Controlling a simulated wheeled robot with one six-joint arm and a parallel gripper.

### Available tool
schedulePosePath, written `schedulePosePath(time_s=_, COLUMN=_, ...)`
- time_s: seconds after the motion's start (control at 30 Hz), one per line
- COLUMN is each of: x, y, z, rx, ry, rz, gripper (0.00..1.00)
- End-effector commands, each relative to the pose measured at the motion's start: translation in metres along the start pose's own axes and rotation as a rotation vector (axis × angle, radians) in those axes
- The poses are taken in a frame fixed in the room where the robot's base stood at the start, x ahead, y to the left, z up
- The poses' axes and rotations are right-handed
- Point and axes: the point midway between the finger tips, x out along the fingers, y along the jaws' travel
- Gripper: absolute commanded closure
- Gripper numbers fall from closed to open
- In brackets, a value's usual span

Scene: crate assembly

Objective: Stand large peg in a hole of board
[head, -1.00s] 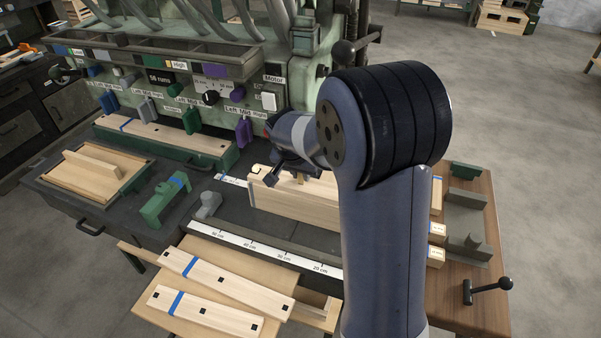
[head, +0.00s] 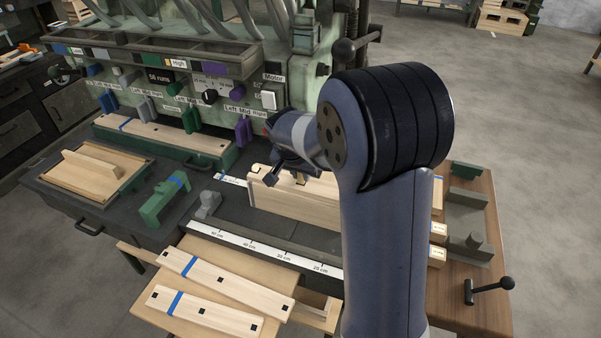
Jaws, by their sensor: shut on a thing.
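My gripper (head: 286,174) is over the near wall of a pale wooden crate (head: 290,203), partly hidden behind my own arm. It is shut on a small pale wooden piece (head: 302,177), which looks like the large peg; only a bit of it shows, so its tilt and any contact below are unclear. Boards with dark square holes lie in several places: one board (head: 228,284) and another board (head: 203,312) on the front wooden table, and a third board (head: 165,136) on a green rail at the back. Which hole or board lies under the gripper is hidden.
A white ruler strip (head: 262,250) runs before the crate. A green clamp (head: 164,200) and a grey block (head: 208,203) stand left of it. A wooden tray (head: 98,172) sits far left. The green machine with coloured levers (head: 243,131) rises behind.

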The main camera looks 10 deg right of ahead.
Motion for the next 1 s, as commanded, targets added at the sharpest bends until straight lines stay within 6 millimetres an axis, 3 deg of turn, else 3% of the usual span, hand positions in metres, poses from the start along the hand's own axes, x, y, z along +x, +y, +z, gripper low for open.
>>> schedulePosePath(time_s=0.13, x=0.000, y=0.000, z=0.000, rx=0.000, ry=-0.001, rz=0.001, gripper=1.00)
schedulePosePath(time_s=0.17, x=0.000, y=0.000, z=0.000, rx=0.000, ry=-0.001, rz=0.001, gripper=0.82)
schedulePosePath(time_s=0.47, x=0.000, y=0.000, z=0.000, rx=0.000, ry=-0.001, rz=0.001, gripper=0.57)
schedulePosePath(time_s=0.77, x=-0.002, y=0.000, z=-0.001, rx=0.000, ry=-0.001, rz=0.000, gripper=0.57)
schedulePosePath(time_s=1.0, x=-0.018, y=0.000, z=-0.008, rx=0.000, ry=0.001, rz=0.000, gripper=0.57)
